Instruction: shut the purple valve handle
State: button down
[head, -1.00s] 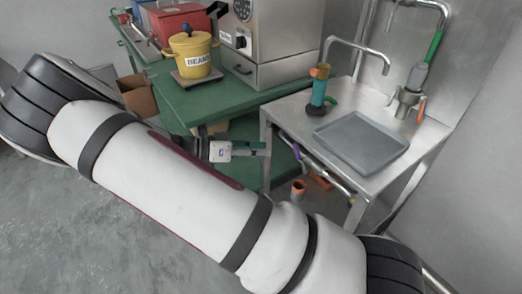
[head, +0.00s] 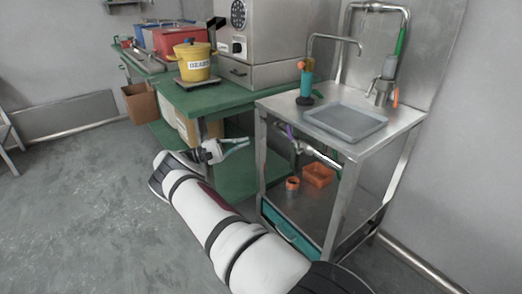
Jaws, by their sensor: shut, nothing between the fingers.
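The purple valve handle (head: 289,131) shows as a small purple piece at the left end of the metal pipe (head: 318,156) under the steel sink table. The table's edge and front left leg are close around it. My gripper (head: 246,143), with teal fingers, is in front of the green bench's lower part, to the left of the handle and apart from it. It is shut and empty, its fingers pointing right toward the table leg.
The steel sink table (head: 281,103) has a grey tray (head: 346,121) on top. An orange bin (head: 318,175) and an orange cup (head: 292,184) stand on its lower shelf. The green bench (head: 232,98) bears a yellow pot (head: 194,62).

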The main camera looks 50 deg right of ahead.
aim_at(290, 133)
jog(key=s+d+r+p, duration=0.1)
jog(key=s+d+r, duration=0.3)
jog(key=s, duration=0.6)
jog(key=shift+s+d+n, duration=0.2)
jog(key=shift+d+n, duration=0.2)
jog(key=shift+d, duration=0.95)
jog(key=shift+r, duration=0.1)
